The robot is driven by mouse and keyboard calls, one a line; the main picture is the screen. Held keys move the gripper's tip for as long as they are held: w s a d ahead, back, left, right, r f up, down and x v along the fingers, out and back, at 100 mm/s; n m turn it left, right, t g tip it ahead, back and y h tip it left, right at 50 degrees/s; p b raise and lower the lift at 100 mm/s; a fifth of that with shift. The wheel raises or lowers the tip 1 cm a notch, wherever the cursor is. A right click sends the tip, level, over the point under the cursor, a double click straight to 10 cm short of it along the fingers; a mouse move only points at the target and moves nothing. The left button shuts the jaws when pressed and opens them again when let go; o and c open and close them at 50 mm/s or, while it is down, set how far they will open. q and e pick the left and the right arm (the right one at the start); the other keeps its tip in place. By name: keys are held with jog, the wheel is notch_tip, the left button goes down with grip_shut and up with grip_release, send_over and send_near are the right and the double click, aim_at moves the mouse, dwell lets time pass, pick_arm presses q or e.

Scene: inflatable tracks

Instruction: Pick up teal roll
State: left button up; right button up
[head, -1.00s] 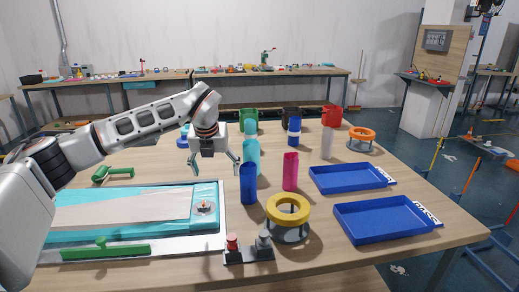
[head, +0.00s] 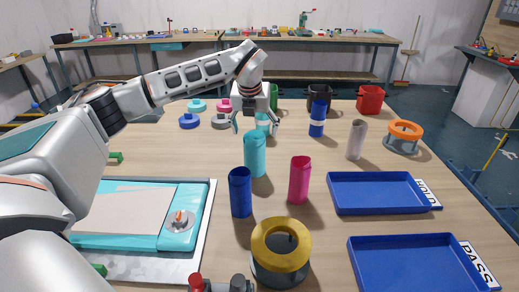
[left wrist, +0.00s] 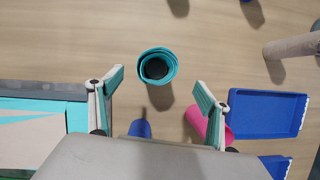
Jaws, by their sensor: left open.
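A teal roll (head: 255,156) stands upright on the wooden table, behind the dark blue roll (head: 240,192) and pink roll (head: 300,180). In the left wrist view the teal roll (left wrist: 158,65) shows from above as a ring with a dark hollow, ahead of the fingers and across the gap between them. My left gripper (head: 254,124) is open and empty, with its fingers spread, above the teal roll in the head view. The pink roll (left wrist: 205,125) lies partly behind a finger in the wrist view. My right gripper is not in view.
Two blue trays (head: 335,208) lie at the right. A yellow-topped ring stand (head: 281,250) stands in front, a teal-and-beige panel (head: 100,243) at the left.

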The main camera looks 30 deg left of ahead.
aim_at(255, 153)
pick_arm(q)
jog(key=shift+x, duration=0.85)
jog(key=x, duration=0.5)
jog(key=shift+a, duration=0.3)
jog(key=shift+c, duration=0.3)
jog(key=shift+r, duration=0.1)
jog(key=c, duration=1.8)
